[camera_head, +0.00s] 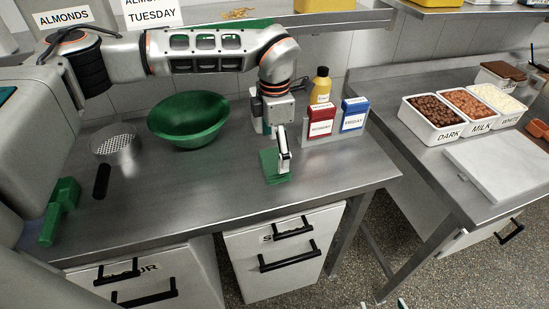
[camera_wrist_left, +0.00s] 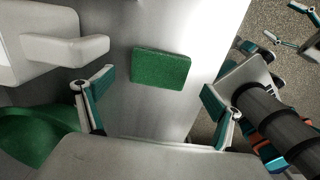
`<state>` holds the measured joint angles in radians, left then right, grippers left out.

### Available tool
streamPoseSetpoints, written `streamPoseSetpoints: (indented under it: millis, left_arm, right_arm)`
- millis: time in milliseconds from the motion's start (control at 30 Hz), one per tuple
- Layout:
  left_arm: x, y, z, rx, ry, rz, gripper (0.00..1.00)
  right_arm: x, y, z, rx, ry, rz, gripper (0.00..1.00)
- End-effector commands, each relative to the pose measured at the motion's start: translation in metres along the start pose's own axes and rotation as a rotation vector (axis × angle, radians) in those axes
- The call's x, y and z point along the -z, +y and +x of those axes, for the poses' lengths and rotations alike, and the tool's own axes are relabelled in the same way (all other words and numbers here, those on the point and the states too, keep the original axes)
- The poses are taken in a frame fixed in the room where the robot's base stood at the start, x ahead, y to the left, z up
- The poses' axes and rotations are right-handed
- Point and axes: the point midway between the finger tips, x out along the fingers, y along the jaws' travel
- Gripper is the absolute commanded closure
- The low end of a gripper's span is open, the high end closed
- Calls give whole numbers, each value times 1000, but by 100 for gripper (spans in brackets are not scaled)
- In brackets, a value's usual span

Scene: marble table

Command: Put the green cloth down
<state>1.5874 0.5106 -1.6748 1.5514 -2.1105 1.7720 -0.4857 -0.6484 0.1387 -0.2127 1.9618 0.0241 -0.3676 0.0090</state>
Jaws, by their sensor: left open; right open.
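The green cloth (camera_head: 268,165) lies on the steel counter (camera_head: 220,190) near its front right part. In the left wrist view the cloth (camera_wrist_left: 160,68) looks like a flat rectangle on the metal. My left gripper (camera_head: 281,160) is above the cloth and hides part of it in the head view. Its fingers (camera_wrist_left: 158,90) are apart with nothing gripped, one on each side of the cloth in the picture. My right gripper (camera_head: 383,304) shows only as fingertips at the bottom edge. It also shows in the left wrist view (camera_wrist_left: 285,21), open and empty, over the floor.
A green bowl (camera_head: 189,120), a sieve (camera_head: 115,143) and a green-handled tool (camera_head: 60,208) are left of the cloth. Red (camera_head: 319,123) and blue (camera_head: 354,115) boxes and a yellow bottle (camera_head: 320,87) stand behind it. A second counter (camera_head: 440,170) holds labelled tubs.

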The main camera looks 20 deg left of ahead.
Motion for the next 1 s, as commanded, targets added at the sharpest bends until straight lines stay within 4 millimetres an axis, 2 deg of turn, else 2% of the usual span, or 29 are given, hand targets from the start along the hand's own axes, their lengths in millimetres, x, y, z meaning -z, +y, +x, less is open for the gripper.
streamPoseSetpoints:
  millis: [33,200,400,567,1000]
  left_arm:
    - [-1,1,-12,-4,-2,0,8]
    - [0,1,-45,-4,-2,1,8]
    - [0,0,-68,-2,0,1,8]
    - [0,0,-74,0,1,1,8]
    - [0,0,-74,0,1,1,8]
  right_arm:
    - [-1,0,0,0,0,0,38]
    - [-2,0,1,0,-1,0,38]
    - [-3,0,1,0,-1,0,38]
    - [-3,0,1,0,-1,0,38]
    - [-3,0,1,0,-1,0,38]
